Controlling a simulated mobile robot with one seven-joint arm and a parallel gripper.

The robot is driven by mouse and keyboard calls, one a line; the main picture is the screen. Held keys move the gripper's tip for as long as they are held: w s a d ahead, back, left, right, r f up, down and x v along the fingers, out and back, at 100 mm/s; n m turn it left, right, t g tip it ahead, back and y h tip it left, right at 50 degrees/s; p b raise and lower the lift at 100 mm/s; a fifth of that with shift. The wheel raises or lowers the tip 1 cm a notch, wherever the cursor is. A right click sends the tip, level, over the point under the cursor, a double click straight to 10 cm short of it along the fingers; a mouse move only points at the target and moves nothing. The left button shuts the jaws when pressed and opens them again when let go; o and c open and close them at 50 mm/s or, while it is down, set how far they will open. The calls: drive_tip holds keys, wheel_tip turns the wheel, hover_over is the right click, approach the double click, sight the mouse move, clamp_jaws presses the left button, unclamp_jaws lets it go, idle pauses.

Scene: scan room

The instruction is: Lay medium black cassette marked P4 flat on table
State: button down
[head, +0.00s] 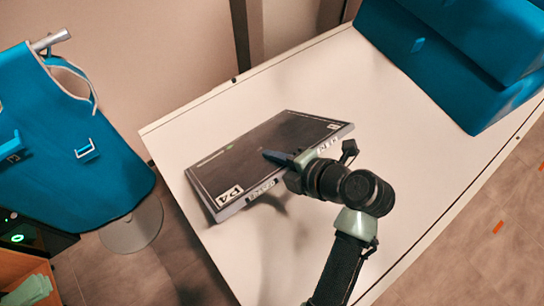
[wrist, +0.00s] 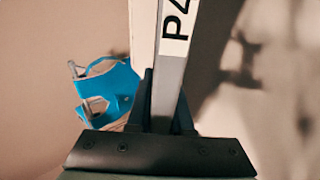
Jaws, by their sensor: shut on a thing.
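The black cassette (head: 262,153) marked P4 is a flat dark panel with a grey edge and white labels. In the head view it is over the white table (head: 260,255), tilted a little. A shadow shows on the table below its near edge; I cannot tell whether any edge touches. My gripper (head: 285,158) is shut on the cassette's near long edge, with one finger lying across its top face. In the wrist view the cassette's edge (wrist: 170,80) with a P4 label stands between the fingers (wrist: 162,110). The cassette's underside is hidden.
Large blue blocks (head: 450,50) stand at the table's far right. A blue apron (head: 75,150) hangs left of the table and shows in the wrist view (wrist: 108,92). A dark box with a green light (head: 25,240) is at lower left. The table's near part is clear.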

drive_tip(key=shift+t+y, duration=0.7)
drive_tip(key=shift+t, duration=0.1)
drive_tip(key=shift+s+d+f+b, duration=0.25)
drive_tip(key=shift+f+b, duration=0.4)
drive_tip(key=shift+b, duration=0.55)
drive_tip(key=shift+s+d+f+b, duration=0.25)
drive_tip(key=shift+f+b, duration=0.45)
drive_tip(key=shift+b, duration=0.55)
drive_tip(key=shift+s+d+f+b, duration=0.15)
drive_tip(key=shift+s+f+b, duration=0.2)
drive_tip(key=shift+f+b, duration=0.6)
drive_tip(key=shift+r, duration=0.3)
drive_tip(key=shift+c, duration=2)
unclamp_jaws()
drive_tip(key=shift+s, duration=0.1)
drive_tip(key=shift+v, duration=2.45)
